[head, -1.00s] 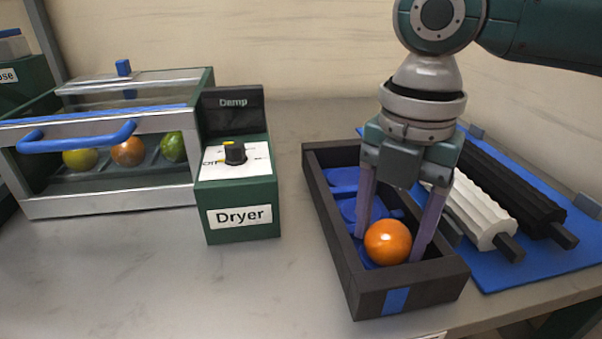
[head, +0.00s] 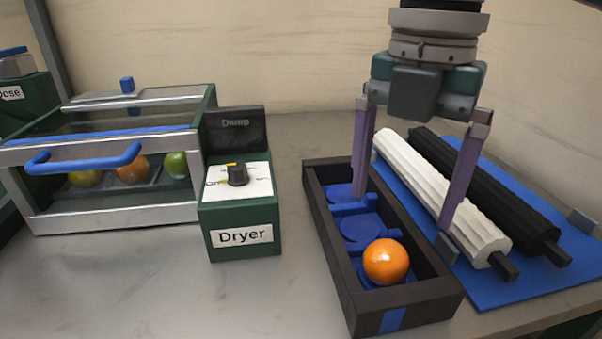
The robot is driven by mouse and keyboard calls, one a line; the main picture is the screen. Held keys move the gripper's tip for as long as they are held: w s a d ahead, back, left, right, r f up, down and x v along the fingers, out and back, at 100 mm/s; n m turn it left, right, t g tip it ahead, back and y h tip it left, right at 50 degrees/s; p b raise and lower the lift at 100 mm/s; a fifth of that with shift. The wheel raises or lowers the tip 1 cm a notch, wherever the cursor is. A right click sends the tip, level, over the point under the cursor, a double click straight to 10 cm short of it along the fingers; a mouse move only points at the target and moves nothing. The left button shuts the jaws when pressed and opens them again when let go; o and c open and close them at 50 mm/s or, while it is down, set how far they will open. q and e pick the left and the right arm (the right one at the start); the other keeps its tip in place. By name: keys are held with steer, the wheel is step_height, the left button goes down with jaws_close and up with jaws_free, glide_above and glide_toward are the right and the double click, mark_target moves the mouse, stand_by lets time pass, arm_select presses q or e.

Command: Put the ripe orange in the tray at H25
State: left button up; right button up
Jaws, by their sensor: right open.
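An orange fruit (head: 386,261) sits in the nearest blue seat of the dark tray (head: 357,309), by the end with the blue stripe. The two seats behind it are empty. My right gripper (head: 403,210) is open and empty above the tray, with one finger over the far seats and the other over the tray's right wall. It is apart from the orange. Three more fruits are behind the dryer's (head: 100,205) clear front: a yellowish one (head: 86,178), an orange one (head: 132,168) and a green one (head: 176,164). My left gripper is not in view.
A dryer control box (head: 240,225) with a dial and a "Damp" panel stands left of the tray. White (head: 430,190) and black (head: 490,195) ridged rollers lie on a blue mat (head: 500,285) at right. The counter front left is clear.

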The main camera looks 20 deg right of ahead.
steer(key=shift+r, duration=1.95)
steer(key=s+a+m+t+y+p, duration=0.1)
steer(key=s+a+m+y+p, duration=0.1)
steer(key=s+a+m+p, duration=0.25)
steer(key=s+a+m+t+y+p, duration=0.1)
steer(key=s+a+m+p, duration=0.1)
steer(key=a+m+p, duration=0.35)
steer(key=s+d+r+m+t+h+p, duration=0.1)
steer(key=s+d+r+m+p, duration=0.25)
steer(key=s+m, duration=0.2)
steer(key=s+d+r+m+h+p, duration=0.2)
steer(key=s+d+m+p, duration=0.25)
steer(key=m, duration=0.25)
step_height(320, 180, up, 37)
steer(key=a+p, duration=0.1)
steer(key=p, duration=3.7)
steer(key=shift+w+a+f+t, duration=0.15)
steer(key=shift+w+t, duration=0.05)
steer(key=shift+t, duration=0.1)
